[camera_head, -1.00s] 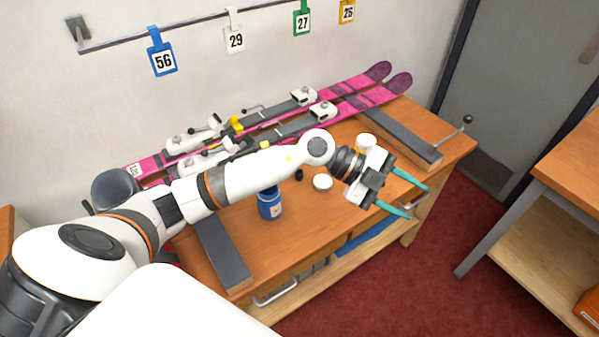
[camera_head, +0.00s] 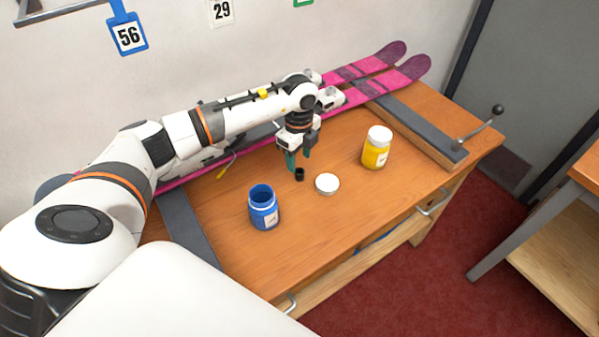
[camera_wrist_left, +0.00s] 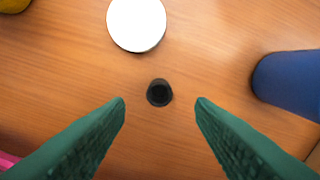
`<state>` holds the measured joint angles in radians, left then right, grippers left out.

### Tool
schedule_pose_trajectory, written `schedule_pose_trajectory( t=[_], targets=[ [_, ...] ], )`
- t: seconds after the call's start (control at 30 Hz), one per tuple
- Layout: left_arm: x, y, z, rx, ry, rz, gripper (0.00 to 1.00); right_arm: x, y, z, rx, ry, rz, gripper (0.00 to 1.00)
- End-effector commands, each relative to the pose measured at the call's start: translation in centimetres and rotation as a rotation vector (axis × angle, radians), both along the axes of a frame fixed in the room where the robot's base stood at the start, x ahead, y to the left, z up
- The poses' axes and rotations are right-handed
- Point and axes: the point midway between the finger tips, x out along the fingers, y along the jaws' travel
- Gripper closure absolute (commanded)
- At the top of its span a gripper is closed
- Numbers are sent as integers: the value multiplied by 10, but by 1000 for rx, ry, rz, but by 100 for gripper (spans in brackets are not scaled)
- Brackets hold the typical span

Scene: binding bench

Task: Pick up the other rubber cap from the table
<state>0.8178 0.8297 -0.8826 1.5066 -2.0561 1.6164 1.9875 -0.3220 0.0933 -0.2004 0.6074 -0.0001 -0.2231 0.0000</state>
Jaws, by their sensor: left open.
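A small black rubber cap (camera_head: 299,174) stands on the wooden table, just left of a white round lid. In the left wrist view the cap (camera_wrist_left: 159,93) shows as a dark round piece with a hollow top. My left gripper (camera_head: 297,163) points down just behind the cap. Its green fingers (camera_wrist_left: 160,103) are apart, with nothing between the tips; the cap lies a little beyond them in the wrist picture, near the middle of the gap. I see only one loose cap. My right gripper is not in view.
The white lid (camera_head: 327,184) lies close to the cap. An open blue jar (camera_head: 264,210) stands to the left, a yellow jar (camera_head: 376,150) to the right. Pink skis (camera_head: 385,76) lie behind, near a grey-topped bar (camera_head: 418,131). The table's front is clear.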

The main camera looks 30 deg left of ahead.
Motion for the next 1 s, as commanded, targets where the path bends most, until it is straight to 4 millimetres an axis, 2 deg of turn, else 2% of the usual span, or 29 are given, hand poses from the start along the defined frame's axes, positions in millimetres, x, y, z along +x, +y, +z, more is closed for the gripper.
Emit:
schedule_pose_trajectory(
  t=[0.17,0.3,0.47,0.7,0.77,1.0],
  targets=[
    [-1,-3,-14,0,3,-2,50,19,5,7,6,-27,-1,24],
    [-2,-7,-35,-1,3,-2,50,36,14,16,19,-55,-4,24],
    [-1,-7,-53,-2,1,-2,50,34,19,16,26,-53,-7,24],
    [-1,-6,-56,-1,-1,-2,50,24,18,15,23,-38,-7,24],
    [-1,-6,-56,-1,-1,-2,57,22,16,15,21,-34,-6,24],
    [-1,-6,-56,-1,-1,-2,96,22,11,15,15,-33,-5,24]
  ],
)
